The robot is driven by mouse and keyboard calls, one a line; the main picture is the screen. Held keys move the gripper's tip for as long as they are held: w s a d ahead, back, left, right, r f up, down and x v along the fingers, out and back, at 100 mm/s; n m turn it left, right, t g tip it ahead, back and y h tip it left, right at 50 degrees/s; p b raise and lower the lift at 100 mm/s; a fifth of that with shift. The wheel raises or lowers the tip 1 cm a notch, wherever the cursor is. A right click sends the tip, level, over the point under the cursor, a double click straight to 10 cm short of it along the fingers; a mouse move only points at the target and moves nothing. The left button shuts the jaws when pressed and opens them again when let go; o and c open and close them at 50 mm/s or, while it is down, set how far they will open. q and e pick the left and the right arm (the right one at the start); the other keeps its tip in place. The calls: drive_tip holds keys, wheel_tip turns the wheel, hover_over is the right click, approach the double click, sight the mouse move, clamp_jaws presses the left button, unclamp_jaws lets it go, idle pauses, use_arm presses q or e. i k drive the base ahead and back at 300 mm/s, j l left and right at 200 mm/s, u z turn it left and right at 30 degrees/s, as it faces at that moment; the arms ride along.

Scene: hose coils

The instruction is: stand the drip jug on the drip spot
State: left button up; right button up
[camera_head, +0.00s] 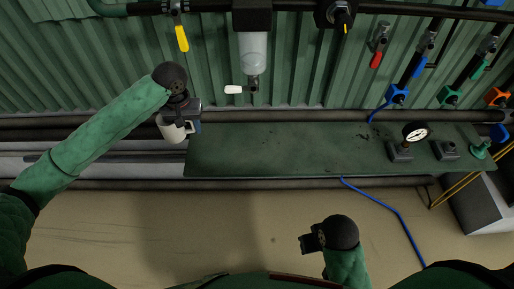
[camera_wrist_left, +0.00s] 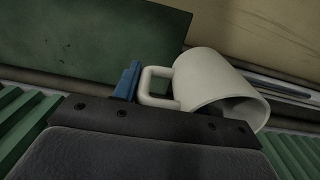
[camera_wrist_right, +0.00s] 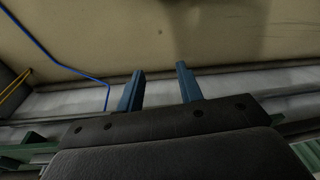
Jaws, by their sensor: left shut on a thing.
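The drip jug, a white mug-like jug (camera_head: 174,133), hangs at the left end of the green bench top (camera_head: 270,160), just off its edge. It also shows in the left wrist view (camera_wrist_left: 215,84), with its handle toward one blue finger. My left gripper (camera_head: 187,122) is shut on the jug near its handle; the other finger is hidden. My right gripper (camera_head: 306,243) is low in the head view, away from the bench. In the right wrist view its two blue fingers (camera_wrist_right: 160,88) stand apart with nothing between them. I cannot make out a marked drip spot.
A clear filter bowl (camera_head: 253,55) with a white-handled drain valve (camera_head: 236,89) hangs above the bench. A pressure gauge (camera_head: 415,132) and grey blocks stand at the bench's right end. A blue hose (camera_head: 388,205) trails to the floor. The bench's left and middle are clear.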

sight(259, 142)
drive_tip(key=k+l+z, duration=0.2)
drive_tip(key=l+z, duration=0.15)
drive_tip(key=l, duration=0.15)
drive_tip(key=k+l+z, duration=0.1)
drive_tip(key=l+z, duration=0.25)
drive_tip(key=l, duration=0.15)
drive_tip(key=l+z, duration=0.35)
drive_tip(key=l, duration=0.2)
